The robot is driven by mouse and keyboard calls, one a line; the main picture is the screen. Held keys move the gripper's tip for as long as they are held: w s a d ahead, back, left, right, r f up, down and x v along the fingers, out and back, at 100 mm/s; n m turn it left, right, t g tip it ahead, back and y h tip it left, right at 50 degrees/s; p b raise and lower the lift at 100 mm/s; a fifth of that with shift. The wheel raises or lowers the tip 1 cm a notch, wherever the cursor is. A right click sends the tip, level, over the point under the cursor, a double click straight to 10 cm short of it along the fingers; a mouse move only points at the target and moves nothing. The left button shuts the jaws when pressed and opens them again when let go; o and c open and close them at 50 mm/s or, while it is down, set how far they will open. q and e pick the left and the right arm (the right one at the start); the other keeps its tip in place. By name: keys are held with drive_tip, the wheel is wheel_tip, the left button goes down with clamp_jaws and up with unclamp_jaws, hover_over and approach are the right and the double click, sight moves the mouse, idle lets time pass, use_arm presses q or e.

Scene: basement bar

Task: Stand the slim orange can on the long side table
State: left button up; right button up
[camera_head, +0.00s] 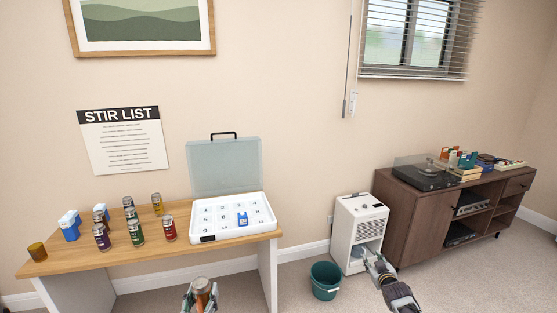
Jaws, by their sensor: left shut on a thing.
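The slim orange can (202,286), with a silver lid, is upright in my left gripper (201,298) at the bottom of the head view. The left gripper is shut on it, in front of the table's near edge and apart from the tabletop. The can's lower part is hidden by the fingers. The long wooden side table (75,262) stands against the wall at left. My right gripper (377,263) is empty, in front of a white appliance; its fingers look spread apart.
Several cans, including a purple (101,237), a green (136,232) and a red one (169,229), crowd the table's middle. An open numbered case (206,238) fills its right side. Blue-white cartons (69,225) and an amber cup (37,251) stand left. A green bin (325,281) is on the floor.

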drive_tip(key=s+a+f+g, duration=0.1)
drive_tip(key=s+f+g, duration=0.2)
drive_tip(key=s+f, duration=1.3)
drive_tip(key=s+a+f+g, duration=0.1)
drive_tip(key=s+f+g, duration=0.3)
drive_tip(key=s+f, duration=1.2)
drive_tip(key=s+a+f+g, duration=0.1)
drive_tip(key=s+f, duration=0.5)
drive_tip(key=s, duration=0.6)
drive_tip(key=s+a+f+g, duration=0.1)
drive_tip(key=s+f+g, duration=0.2)
drive_tip(key=s, duration=0.9)
drive_tip(key=s+a+f+g, duration=0.2)
drive_tip(key=s+f, duration=0.7)
drive_tip(key=s, duration=0.3)
drive_tip(key=shift+f, duration=0.3)
drive_tip(key=shift+s, duration=0.1)
use_arm(q)
drive_tip(key=shift+s+d+f, duration=0.1)
drive_tip(key=shift+s+f, duration=0.2)
drive_tip(key=shift+f, duration=0.25)
drive_tip(key=s+f, duration=0.4)
drive_tip(key=shift+f, duration=0.35)
